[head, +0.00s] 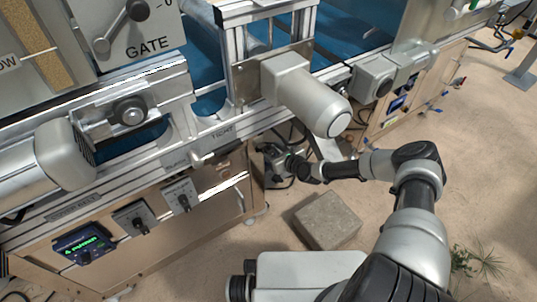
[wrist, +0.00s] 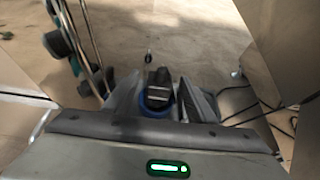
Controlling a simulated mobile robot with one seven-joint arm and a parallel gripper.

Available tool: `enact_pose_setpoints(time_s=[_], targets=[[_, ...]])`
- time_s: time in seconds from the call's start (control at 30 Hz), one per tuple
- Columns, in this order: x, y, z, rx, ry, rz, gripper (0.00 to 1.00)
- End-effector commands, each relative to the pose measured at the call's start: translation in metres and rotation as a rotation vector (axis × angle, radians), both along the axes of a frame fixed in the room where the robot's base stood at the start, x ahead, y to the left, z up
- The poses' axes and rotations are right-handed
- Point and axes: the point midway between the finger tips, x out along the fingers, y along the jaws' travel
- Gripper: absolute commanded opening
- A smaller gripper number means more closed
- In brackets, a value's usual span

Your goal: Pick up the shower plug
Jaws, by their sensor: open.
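A dark block-like piece with a blue collar (wrist: 157,92), which looks like the shower plug, shows in the wrist view. It is upright in the picture, between the two grey fingers of my gripper (wrist: 158,84). The fingers are apart, with a gap visible on each side of it; whether either touches it I cannot tell. Its lower part is hidden behind my gripper's body. In the head view my arm reaches left to the machine's lower edge, where my gripper (head: 280,164) is small and dark; the plug cannot be made out there.
The wrist view shows panels close on both sides, hoses or pipes (wrist: 82,45) at upper left and dark cables (wrist: 262,112) at right. In the head view a stone-like block (head: 327,220) lies on the floor below my arm. A motor (head: 305,95) overhangs above my gripper.

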Motion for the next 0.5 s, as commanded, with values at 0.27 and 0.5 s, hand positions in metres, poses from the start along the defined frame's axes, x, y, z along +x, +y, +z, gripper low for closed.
enact_pose_setpoints(time_s=[0.27, 0.5], targets=[[-0.0004, 0.0, 0.0002, 0.0, 0.0, 0.0, 0.14], [-0.0002, 0.0, 0.0006, 0.001, -0.001, 0.0, 0.03]])
